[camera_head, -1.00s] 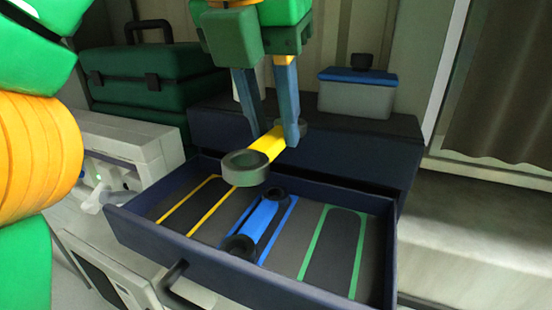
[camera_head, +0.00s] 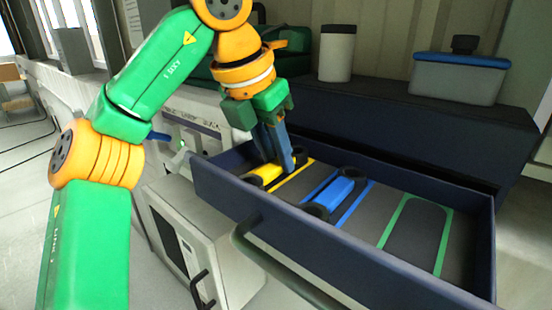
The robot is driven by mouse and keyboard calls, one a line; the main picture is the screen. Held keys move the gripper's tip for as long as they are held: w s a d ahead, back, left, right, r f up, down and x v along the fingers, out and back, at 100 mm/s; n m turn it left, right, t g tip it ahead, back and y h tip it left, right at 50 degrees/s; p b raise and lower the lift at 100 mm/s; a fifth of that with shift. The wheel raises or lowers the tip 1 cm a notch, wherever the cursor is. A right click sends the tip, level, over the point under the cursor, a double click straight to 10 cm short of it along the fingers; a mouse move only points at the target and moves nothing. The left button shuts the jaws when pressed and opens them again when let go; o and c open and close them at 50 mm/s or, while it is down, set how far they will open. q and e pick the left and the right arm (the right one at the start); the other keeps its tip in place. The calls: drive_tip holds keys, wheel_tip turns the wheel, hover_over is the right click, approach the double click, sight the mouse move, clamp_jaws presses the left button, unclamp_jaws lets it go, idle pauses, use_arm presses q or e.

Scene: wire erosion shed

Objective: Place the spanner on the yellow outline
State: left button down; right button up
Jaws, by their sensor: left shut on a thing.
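The yellow spanner (camera_head: 267,173) is low in the open drawer, at its left end, over the yellow outline (camera_head: 295,174). Its dark ring end shows near the drawer's left wall, and another dark end shows behind my fingers. My left gripper (camera_head: 279,163) points down into the drawer and is shut on the yellow spanner. Whether the spanner touches the drawer floor is hard to tell. Part of the outline is hidden by the spanner and fingers. My right gripper is not in view.
A blue spanner (camera_head: 335,192) lies on the blue outline in the middle of the drawer (camera_head: 340,250). The green outline (camera_head: 412,198) at the right is empty. A lidded box (camera_head: 457,80) and a white canister (camera_head: 337,55) stand on the cabinet behind.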

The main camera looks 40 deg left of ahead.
sight(262, 169)
use_arm(q)
drive_tip(key=c, duration=0.7)
unclamp_jaws()
drive_tip(key=shift+w+a, duration=0.1)
drive_tip(key=shift+w, duration=0.15)
drive_tip(key=shift+o, duration=0.5)
drive_tip(key=shift+a+f, duration=0.1)
drive_tip(key=shift+a, duration=0.25)
drive_tip(key=p+v, duration=0.4)
drive_tip(key=v, duration=0.8)
drive_tip(key=shift+d, duration=0.25)
drive_tip(key=shift+w, duration=0.1)
drive_tip(key=shift+a, duration=0.1)
